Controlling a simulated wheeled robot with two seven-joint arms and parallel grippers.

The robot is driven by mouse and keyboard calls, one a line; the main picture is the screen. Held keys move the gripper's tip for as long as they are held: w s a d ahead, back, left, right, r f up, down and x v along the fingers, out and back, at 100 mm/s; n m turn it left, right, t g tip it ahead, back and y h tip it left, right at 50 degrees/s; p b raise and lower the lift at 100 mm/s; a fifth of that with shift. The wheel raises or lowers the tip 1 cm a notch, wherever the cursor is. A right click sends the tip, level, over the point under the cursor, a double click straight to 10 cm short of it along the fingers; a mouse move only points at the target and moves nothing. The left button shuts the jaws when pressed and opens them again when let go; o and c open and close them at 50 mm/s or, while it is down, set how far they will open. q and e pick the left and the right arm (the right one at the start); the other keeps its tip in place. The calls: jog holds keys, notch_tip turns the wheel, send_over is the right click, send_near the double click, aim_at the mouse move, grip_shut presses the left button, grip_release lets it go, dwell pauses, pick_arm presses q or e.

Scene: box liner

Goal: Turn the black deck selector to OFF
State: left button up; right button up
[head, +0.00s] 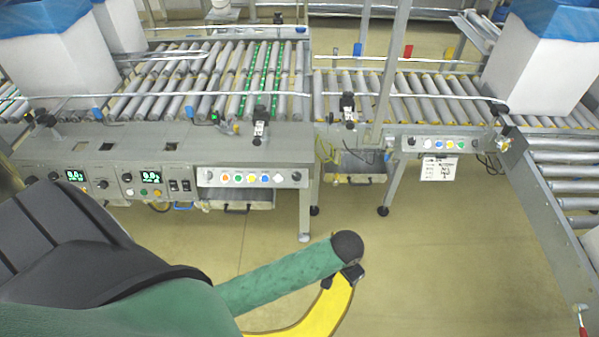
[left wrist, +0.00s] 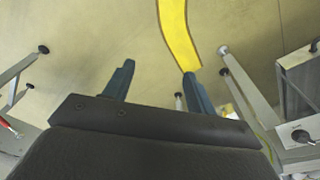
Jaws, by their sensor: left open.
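Several black knobs show in the head view, and I cannot read which is the deck selector. A dark knob (left wrist: 302,136) on a grey plate shows at that view's right edge, apart from the fingers. In the head view my green arm is below the panels, touching none. My right gripper is not seen.
Roller conveyors (head: 200,75) run behind the panels. White boxes with blue liners (head: 540,60) stand on them. Table legs (head: 305,215) stand below the deck. A yellow curved strip (head: 318,312) shows near my arm. The floor (head: 440,250) at the right is clear.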

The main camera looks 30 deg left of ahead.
pick_arm(q)
jog(key=w+a+r+y+p, duration=0.1)
jog(key=w+a+y+p, duration=0.2)
jog(key=w+a, duration=0.8)
jog(key=n+g+y+p, duration=0.1)
jog(key=n+y+p, duration=0.1)
jog(key=n+y, duration=0.1)
send_near(297, 176)
jog(key=f, duration=0.2)
jog(key=shift+a+r+p+x, duration=0.15)
jog(key=shift+p+x, duration=0.4)
jog(key=shift+x, duration=1.25)
jog(key=shift+a+r+p+x, duration=0.1)
jog(key=shift+a+p+x, duration=0.3)
jog(key=shift+x, duration=1.4)
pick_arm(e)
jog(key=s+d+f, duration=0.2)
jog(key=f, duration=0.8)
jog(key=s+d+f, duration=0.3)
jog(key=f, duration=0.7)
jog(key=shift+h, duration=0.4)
pick_arm(q)
jog(key=shift+w+d, duration=0.1)
jog(key=shift+d, duration=0.05)
jog(key=c, duration=1)
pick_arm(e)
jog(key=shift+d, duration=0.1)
